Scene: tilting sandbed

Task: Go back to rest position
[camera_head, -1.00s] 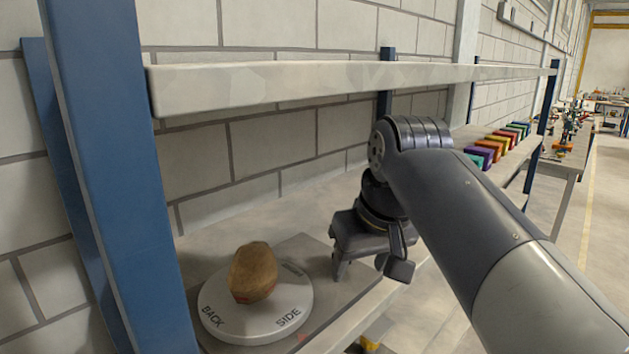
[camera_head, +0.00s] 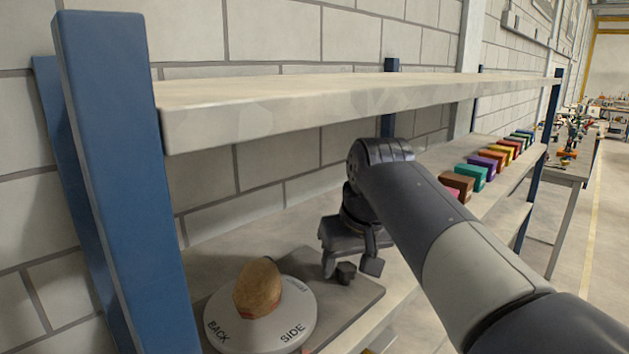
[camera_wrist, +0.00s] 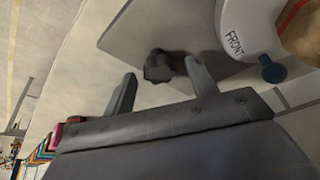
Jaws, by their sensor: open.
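My gripper (camera_head: 348,268) is open over the shelf, to the right of the round white turntable. In the wrist view my gripper (camera_wrist: 160,92) shows its two fingers spread, with a small dark lump (camera_wrist: 158,66) visible between and beyond them. I cannot tell what the lump is or whether it touches anything. A brown, potato-like object (camera_head: 258,287) sits on the white turntable (camera_head: 232,335), which is marked BACK and SIDE. The wrist view shows the turntable's FRONT mark (camera_wrist: 232,38) and a blue knob (camera_wrist: 271,69) at its edge.
A grey plate (camera_head: 345,305) lies under the turntable. An upper shelf board (camera_head: 330,108) runs above my arm, and a blue post (camera_head: 125,190) stands at the left. Several coloured blocks (camera_head: 471,177) line the shelf farther right. The floor aisle at right is clear.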

